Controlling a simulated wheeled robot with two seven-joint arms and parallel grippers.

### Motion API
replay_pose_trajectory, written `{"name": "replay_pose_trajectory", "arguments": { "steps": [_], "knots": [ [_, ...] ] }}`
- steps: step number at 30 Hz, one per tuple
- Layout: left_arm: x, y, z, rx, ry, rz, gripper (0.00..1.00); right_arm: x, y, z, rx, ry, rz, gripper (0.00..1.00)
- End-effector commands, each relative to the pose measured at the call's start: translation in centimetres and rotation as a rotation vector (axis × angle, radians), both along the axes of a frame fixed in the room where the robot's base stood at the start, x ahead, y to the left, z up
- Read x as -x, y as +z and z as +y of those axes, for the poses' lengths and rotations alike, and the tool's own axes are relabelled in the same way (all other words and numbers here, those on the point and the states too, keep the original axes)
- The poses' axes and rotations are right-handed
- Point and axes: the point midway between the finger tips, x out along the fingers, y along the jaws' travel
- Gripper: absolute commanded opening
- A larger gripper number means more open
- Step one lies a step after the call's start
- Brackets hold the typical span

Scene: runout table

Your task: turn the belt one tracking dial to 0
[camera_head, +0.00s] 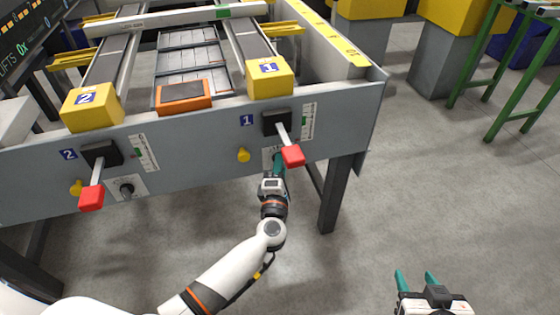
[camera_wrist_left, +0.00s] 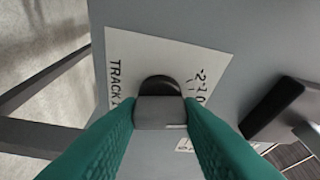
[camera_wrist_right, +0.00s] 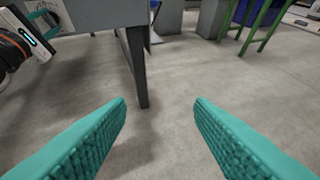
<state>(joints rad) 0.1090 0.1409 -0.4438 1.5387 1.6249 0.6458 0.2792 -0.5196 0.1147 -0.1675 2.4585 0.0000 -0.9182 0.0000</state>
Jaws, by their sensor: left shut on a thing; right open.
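The belt one tracking dial is a dark round knob (camera_wrist_left: 160,88) on a white label plate (camera_wrist_left: 140,60) in the left wrist view. The plate carries the word TRACK and a printed scale, partly hidden by the dial and fingers. My left gripper (camera_head: 278,163) is shut on the dial, with one teal finger on each side of it; it also shows in the left wrist view (camera_wrist_left: 160,115). The dial's pointer setting cannot be read. My right gripper (camera_head: 417,280) is open and empty, low in front of the table; its fingers show in the right wrist view (camera_wrist_right: 160,120).
Above the dial is a red-handled lever (camera_head: 292,156) for belt 1, with a yellow knob (camera_head: 243,155) to its left. Belt 2 has its own red lever (camera_head: 91,197) and dial (camera_head: 126,189). A table leg (camera_head: 335,195) stands right of my left gripper.

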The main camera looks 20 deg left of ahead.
Motion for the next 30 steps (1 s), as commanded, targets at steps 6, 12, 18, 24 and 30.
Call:
{"name": "replay_pose_trajectory", "arguments": {
  "steps": [6, 12, 18, 24, 30],
  "knots": [
    [0.1, 0.2, -0.2, -0.048, -0.003, 0.04, 0.1, 6.0, -3.5, -2.3, 0.09, -0.031, 0.406, 0.48],
    [0.1, 0.2, -0.2, -0.093, -0.003, 0.07, 0.1, 11.3, -4.5, -3.9, 0.147, -0.052, 0.687, 0.48],
    [0.1, 0.1, -0.2, -0.127, -0.003, 0.093, 0.1, 11.3, -3.4, -3.9, 0.147, -0.052, 0.687, 0.48],
    [0.1, 0.0, -0.2, -0.152, -0.004, 0.109, 0.1, 10.8, -4.3, -3.8, 0.146, -0.051, 0.693, 0.48],
    [0.1, -0.1, -0.2, -0.165, -0.004, 0.118, 0.1, 10.3, -5.7, -3.7, 0.147, -0.05, 0.698, 0.48]
  ]
}}
